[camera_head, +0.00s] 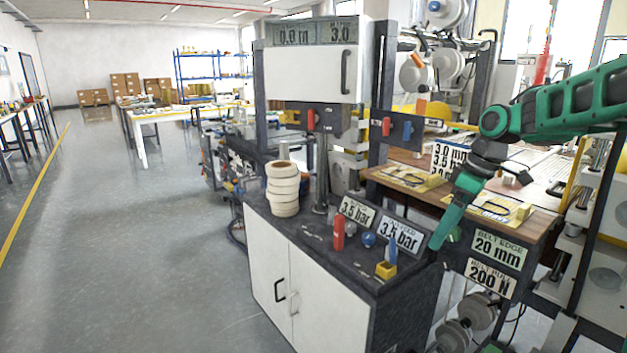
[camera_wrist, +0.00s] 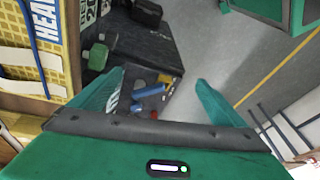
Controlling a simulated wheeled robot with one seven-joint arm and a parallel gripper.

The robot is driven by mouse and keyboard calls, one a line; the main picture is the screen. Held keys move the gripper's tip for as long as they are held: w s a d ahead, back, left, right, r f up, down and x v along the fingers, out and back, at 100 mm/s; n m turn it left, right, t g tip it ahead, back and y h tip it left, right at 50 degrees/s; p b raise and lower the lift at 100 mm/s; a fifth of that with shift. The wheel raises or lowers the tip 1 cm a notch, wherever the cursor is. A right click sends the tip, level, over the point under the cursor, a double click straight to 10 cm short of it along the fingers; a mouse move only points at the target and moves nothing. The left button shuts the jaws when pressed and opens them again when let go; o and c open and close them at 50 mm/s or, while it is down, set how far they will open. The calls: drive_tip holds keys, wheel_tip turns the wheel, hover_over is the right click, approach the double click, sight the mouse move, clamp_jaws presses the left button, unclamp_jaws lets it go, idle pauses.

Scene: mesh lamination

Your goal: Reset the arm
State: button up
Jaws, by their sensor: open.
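My green arm (camera_head: 570,105) reaches in from the right in the head view, bent down at the wrist. My gripper (camera_head: 442,232) points down over the front right of the black-topped cabinet (camera_head: 290,232), near the sign reading 3.4 bar (camera_head: 400,234). In the wrist view, the two green fingers of my gripper (camera_wrist: 160,88) stand wide apart with nothing between them. Beyond them lie a blue object (camera_wrist: 149,90) and a small yellow one (camera_wrist: 165,78) on the dark top. The fingertips look clear of these; the exact gap cannot be told.
A stack of pale rolls (camera_head: 283,190), a red cylinder (camera_head: 338,234) and a yellow holder (camera_head: 386,270) stand on the cabinet. A wooden bench (camera_head: 540,222) with signs is close to the arm. Grey floor (camera_head: 130,240) is free at left.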

drive_tip(key=s+d+f+m+h, duration=0.1)
drive_tip(key=s+m, duration=0.4)
drive_tip(key=s, duration=0.6)
drive_tip(key=s+d+f+m, duration=0.4)
drive_tip(key=s+m, duration=0.1)
drive_tip(key=s, duration=0.6)
drive_tip(key=s+d+f+m+g+h, duration=0.1)
drive_tip(key=s+m, duration=0.5)
drive_tip(key=s, duration=0.6)
drive_tip(key=shift+d+f+h, duration=0.3)
drive_tip(key=shift+d+f, duration=0.5)
drive_tip(key=shift+d, duration=0.45)
drive_tip(key=shift+w+f, duration=0.25)
drive_tip(key=shift+w, duration=0.3)
